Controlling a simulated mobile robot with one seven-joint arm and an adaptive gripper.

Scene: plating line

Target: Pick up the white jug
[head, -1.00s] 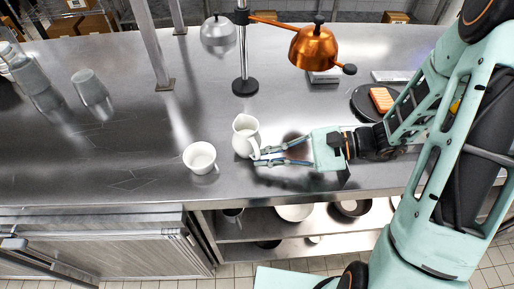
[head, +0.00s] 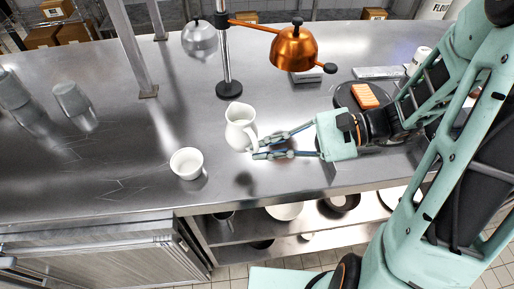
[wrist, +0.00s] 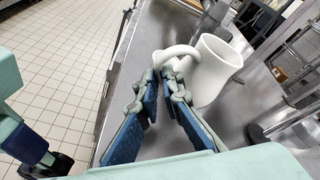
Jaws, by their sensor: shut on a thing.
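The white jug (head: 238,133) is upright and appears raised a little above the steel counter, with a dark shadow on the counter below it. My gripper (head: 256,148) comes from the right, with its fingers shut on the jug's handle. In the wrist view the jug (wrist: 218,72) lies beyond the fingertips, and its curved handle passes between the blue-padded fingers of my gripper (wrist: 165,70). The finger pads partly hide the handle.
A white cup (head: 186,163) stands on the counter left of the jug. A lamp stand with a copper shade (head: 294,50) and a silver shade (head: 199,40) is behind. A dark round board with an orange block (head: 366,96) lies right.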

